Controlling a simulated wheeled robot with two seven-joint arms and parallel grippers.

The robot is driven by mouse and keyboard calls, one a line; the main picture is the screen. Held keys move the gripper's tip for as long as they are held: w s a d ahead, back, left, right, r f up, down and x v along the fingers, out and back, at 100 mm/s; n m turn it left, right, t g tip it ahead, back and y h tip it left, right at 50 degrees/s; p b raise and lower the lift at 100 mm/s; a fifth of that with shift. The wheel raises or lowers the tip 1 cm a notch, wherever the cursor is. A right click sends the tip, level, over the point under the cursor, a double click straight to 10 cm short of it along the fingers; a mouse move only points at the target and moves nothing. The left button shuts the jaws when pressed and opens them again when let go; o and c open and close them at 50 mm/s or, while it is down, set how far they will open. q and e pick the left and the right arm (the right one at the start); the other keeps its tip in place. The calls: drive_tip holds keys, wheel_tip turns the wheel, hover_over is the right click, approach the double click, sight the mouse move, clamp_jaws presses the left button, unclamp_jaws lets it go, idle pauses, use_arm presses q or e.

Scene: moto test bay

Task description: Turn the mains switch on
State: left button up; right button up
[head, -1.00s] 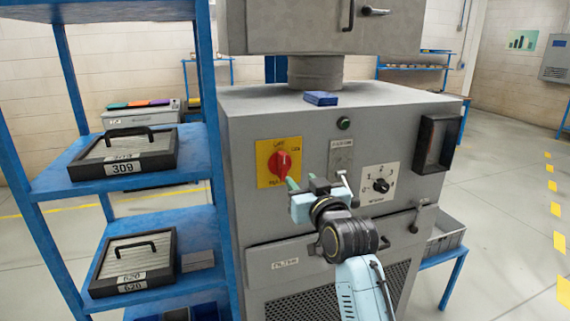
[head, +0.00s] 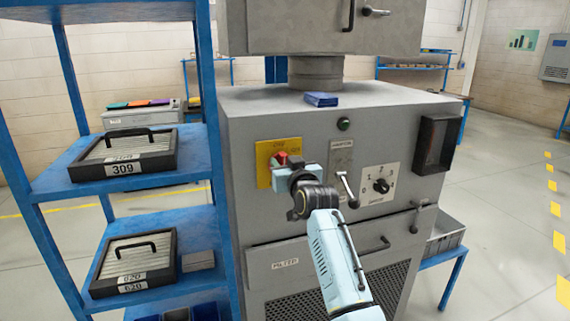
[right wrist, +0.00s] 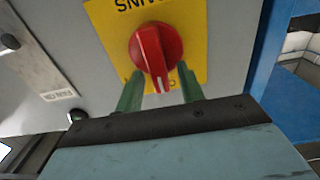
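The mains switch is a red rotary knob (head: 281,159) on a yellow plate (head: 263,165) at the left of the grey machine's front. In the right wrist view the knob (right wrist: 157,50) has a white line on its lower part. The yellow plate (right wrist: 193,20) carries upside-down MAINS lettering there. My right gripper (right wrist: 160,85) is open, its two green fingers spaced apart around the knob's lower part, with gaps visible. In the head view my right gripper (head: 286,167) covers the lower knob and part of the plate. My left gripper is not in view.
A blue shelf rack (head: 213,150) with black-framed filters stands close on the left. The panel also holds a lever (head: 346,188), a black rotary selector (head: 381,186) and a green button (head: 344,124). A drawer handle (head: 375,246) sits below. Floor is clear on the right.

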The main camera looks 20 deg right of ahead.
clamp_jaws()
idle(0.3)
drive_tip(key=shift+d+f+m+p, duration=0.35)
drive_tip(key=shift+m+p, duration=0.95)
drive_tip(key=shift+m, duration=1.7)
drive_tip(key=shift+d+f+m+p, duration=0.35)
drive_tip(key=shift+m+p, duration=0.9)
drive_tip(key=shift+m, duration=1.75)
drive_tip(key=shift+d+f+m+p, duration=0.35)
drive_tip(key=shift+m+p, duration=0.95)
drive_tip(key=shift+m, duration=1.7)
